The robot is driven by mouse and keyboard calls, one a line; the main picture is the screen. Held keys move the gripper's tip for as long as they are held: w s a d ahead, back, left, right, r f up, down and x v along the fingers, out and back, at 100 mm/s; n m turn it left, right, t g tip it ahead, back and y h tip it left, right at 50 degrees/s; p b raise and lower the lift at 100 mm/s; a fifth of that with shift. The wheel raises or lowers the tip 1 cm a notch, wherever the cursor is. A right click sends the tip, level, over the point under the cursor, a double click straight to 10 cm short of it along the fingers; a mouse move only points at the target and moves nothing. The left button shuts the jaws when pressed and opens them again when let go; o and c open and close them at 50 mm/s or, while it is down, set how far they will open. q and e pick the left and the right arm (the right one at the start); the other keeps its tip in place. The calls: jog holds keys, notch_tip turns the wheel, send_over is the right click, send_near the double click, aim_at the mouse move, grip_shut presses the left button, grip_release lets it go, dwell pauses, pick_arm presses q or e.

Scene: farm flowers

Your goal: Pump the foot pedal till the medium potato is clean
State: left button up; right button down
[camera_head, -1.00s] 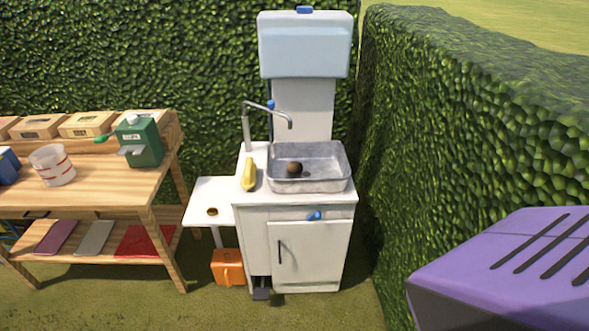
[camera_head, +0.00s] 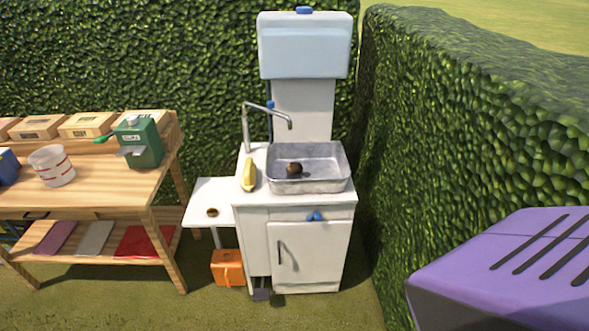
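A brown potato (camera_head: 294,170) lies in the grey metal basin (camera_head: 322,186) on top of the white sink cabinet (camera_head: 290,207). The faucet (camera_head: 268,110) arches over the basin's left side, and no water stream shows from it. The dark foot pedal (camera_head: 261,294) sits low at the cabinet's front left, just above the grass. How clean the potato is cannot be told at this size. Neither of my grippers shows in the head view.
A yellow object (camera_head: 249,175) lies left of the basin. A white side shelf (camera_head: 208,192) and an orange container (camera_head: 227,267) are at the cabinet's left. A wooden table (camera_head: 110,170) stands further left, hedges (camera_head: 470,120) behind and right, a purple object (camera_head: 510,265) lower right. Grass in front is open.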

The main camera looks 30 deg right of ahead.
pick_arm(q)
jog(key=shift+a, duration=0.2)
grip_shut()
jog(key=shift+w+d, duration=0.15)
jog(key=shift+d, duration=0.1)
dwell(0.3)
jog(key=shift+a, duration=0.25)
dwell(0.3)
